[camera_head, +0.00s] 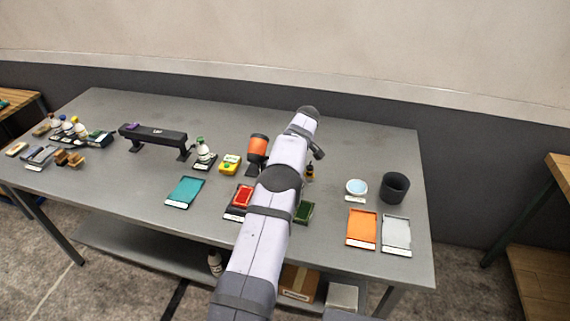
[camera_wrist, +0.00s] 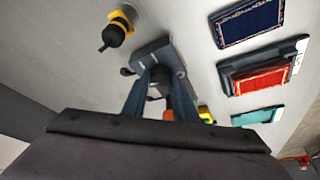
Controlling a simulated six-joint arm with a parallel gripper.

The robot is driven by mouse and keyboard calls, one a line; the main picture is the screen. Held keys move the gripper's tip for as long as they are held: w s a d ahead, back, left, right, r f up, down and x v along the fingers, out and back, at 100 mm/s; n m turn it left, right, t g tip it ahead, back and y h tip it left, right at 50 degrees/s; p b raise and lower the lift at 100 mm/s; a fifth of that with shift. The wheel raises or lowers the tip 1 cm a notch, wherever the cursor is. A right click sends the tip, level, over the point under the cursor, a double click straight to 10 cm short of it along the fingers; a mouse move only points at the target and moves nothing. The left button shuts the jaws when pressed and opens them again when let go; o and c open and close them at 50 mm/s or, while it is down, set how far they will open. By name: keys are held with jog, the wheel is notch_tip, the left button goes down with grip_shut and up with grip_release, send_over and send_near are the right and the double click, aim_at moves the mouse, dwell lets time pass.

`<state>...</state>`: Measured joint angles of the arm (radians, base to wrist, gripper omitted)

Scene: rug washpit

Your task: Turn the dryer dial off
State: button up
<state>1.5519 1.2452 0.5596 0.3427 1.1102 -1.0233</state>
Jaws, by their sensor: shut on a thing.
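The dryer, with an orange barrel and dark round end (camera_head: 258,147), stands near the middle of the table, partly hidden by my arm. The dial's face and setting are hidden. In the head view, my arm covers the grip.
Close by are a yellow box with a green button (camera_head: 230,164), a small yellow-and-black bottle (camera_wrist: 118,28), a red tray (camera_head: 241,199) and a teal mat (camera_head: 185,191). A black cup (camera_head: 395,188) and orange mat (camera_head: 361,229) lie right. The back right table is clear.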

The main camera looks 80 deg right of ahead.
jog(key=o, duration=1)
jog(key=shift+o, duration=0.2)
jog(key=b+v, duration=0.2)
jog(key=v, duration=0.5)
jog(key=shift+s+a+r, duration=0.1)
jog(key=shift+r, duration=0.05)
